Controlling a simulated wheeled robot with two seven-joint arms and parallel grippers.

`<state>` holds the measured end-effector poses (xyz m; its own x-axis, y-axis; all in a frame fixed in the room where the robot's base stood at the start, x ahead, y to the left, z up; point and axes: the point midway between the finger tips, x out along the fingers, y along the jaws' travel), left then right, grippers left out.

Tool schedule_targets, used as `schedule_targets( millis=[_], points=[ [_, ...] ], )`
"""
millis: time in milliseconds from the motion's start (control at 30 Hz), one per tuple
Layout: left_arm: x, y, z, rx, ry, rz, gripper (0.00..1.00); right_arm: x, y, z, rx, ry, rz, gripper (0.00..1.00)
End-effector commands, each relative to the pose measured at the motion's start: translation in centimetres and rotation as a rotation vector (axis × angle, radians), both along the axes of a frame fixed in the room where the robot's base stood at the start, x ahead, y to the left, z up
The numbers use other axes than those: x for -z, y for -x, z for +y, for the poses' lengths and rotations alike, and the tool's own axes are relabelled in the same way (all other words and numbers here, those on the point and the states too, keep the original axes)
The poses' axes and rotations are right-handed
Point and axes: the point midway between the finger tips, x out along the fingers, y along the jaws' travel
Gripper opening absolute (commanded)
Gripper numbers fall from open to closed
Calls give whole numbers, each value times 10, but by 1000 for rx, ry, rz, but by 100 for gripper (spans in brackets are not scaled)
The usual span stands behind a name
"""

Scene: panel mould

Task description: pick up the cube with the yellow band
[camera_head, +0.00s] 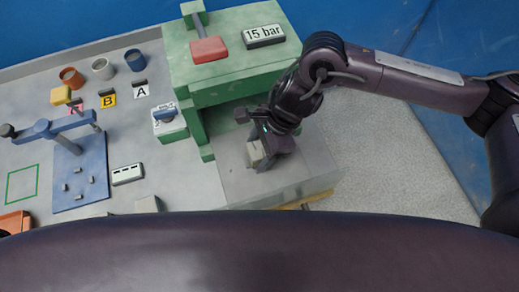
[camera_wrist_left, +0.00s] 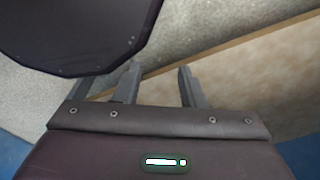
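No cube with a clearly visible yellow band shows in either view. In the head view a yellow block (camera_head: 61,95) sits at the left, by the cups, and a plain pale grey block (camera_head: 147,204) shows near the front edge, partly hidden by my body. My right gripper (camera_head: 258,154) is low over the grey bed of the green press, with a pale grey shape at its fingers. I cannot tell whether that shape is a held part or the fingers themselves. My left gripper (camera_wrist_left: 159,70) has its fingers apart with nothing between them in the left wrist view.
The green press (camera_head: 225,65) bears a "15 bar" sign (camera_head: 264,36) and a red block (camera_head: 209,50). Orange (camera_head: 71,78), white (camera_head: 103,69) and blue (camera_head: 135,60) cups stand at the back left. A blue fixture (camera_head: 78,180) stands left. An orange tray (camera_head: 14,223) is front left.

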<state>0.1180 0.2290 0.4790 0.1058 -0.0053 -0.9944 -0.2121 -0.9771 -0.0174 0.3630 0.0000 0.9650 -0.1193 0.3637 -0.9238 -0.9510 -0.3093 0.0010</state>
Motion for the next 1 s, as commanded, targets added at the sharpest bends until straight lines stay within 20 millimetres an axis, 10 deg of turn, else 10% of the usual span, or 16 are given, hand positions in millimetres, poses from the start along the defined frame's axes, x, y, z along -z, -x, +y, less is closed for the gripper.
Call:
schedule_targets(
  millis=[300, 733, 1000],
  points=[
    [1, 15, 1, 1, -2, 21, 36, -1, 0, 0, 0, 0, -1, 20],
    [5, 12, 1, 1, -2, 17, 36, -13, -1, 1, -2, -3, -3, 20],
    [21, 9, 1, 1, -1, 14, 36, -69, -2, 1, -3, -4, -10, 20]
  ],
)
